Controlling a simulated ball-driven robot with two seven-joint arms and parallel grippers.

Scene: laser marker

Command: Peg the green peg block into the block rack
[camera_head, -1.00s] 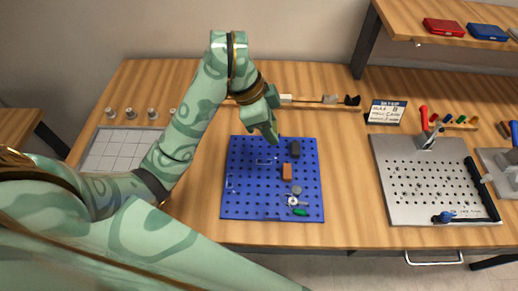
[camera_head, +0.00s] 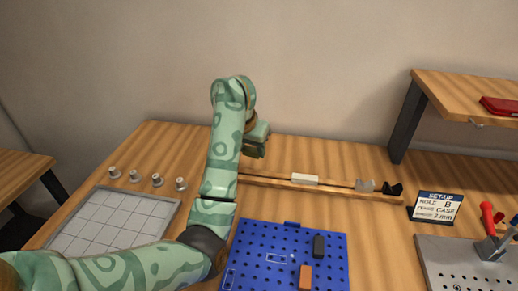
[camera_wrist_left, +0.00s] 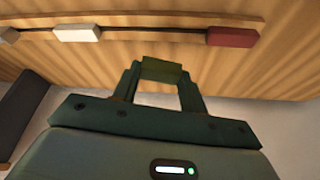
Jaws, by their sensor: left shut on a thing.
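My left gripper (camera_head: 254,153) is raised over the back of the bench, close to the wooden rail at the rear. In the left wrist view the gripper (camera_wrist_left: 160,78) is shut on the green peg block (camera_wrist_left: 162,71), which sits between its fingertips. In the head view I cannot make the block out against the gripper. The likely block rack is the long wooden rail (camera_head: 335,190). It carries a white block (camera_head: 305,179), a grey block (camera_head: 365,186) and a black piece (camera_head: 392,189). The wrist view shows the white block (camera_wrist_left: 76,33) and a red block (camera_wrist_left: 232,37).
A gridded plate (camera_head: 110,222) and several small metal knobs (camera_head: 157,180) are at left. A set-up card (camera_head: 437,207) and a grey perforated plate (camera_head: 450,270) are at right.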

